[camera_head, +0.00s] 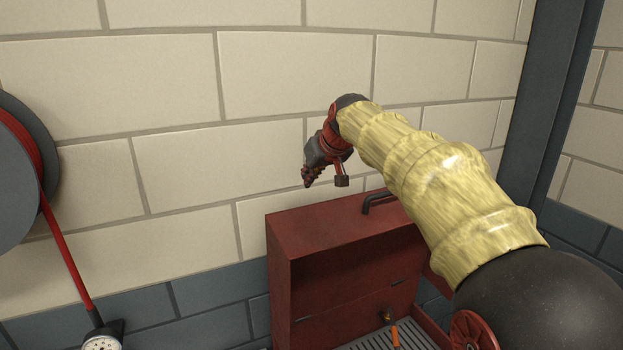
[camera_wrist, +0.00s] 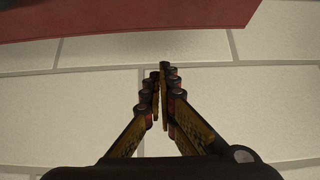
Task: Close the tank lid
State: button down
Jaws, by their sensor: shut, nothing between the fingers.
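The tank is red, with its lid (camera_head: 280,270) standing raised against the wall; the lid is a hollow box with a black handle (camera_head: 378,199) on its top edge. The tank's open basin (camera_head: 432,328) shows only partly at the bottom, with a grey grate inside. My gripper (camera_head: 306,182) is above the lid's top left part, apart from it, its fingers pointing down and left. In the wrist view, the fingers (camera_wrist: 160,75) are shut and empty, and the red lid (camera_wrist: 130,20) spans the top left. My arm hides part of the lid's right side.
A brick wall (camera_head: 180,165) rises behind the tank. A hose reel (camera_head: 14,175) with a red hose and a gauge (camera_head: 102,341) are at left. A dark post (camera_head: 553,110) stands at right. An orange-handled tool (camera_head: 395,336) is at the grate. Room left of the lid looks clear.

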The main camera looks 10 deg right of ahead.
jog(key=f, duration=0.2)
jog(key=w+f+p, duration=0.1)
jog(key=f, duration=0.2)
jog(key=shift+w+a+f, duration=0.1)
jog(key=shift+w+f, duration=0.05)
jog(key=shift+f, duration=0.2)
dwell(0.3)
jog(key=shift+s+f, duration=0.1)
jog(key=shift+s, duration=0.1)
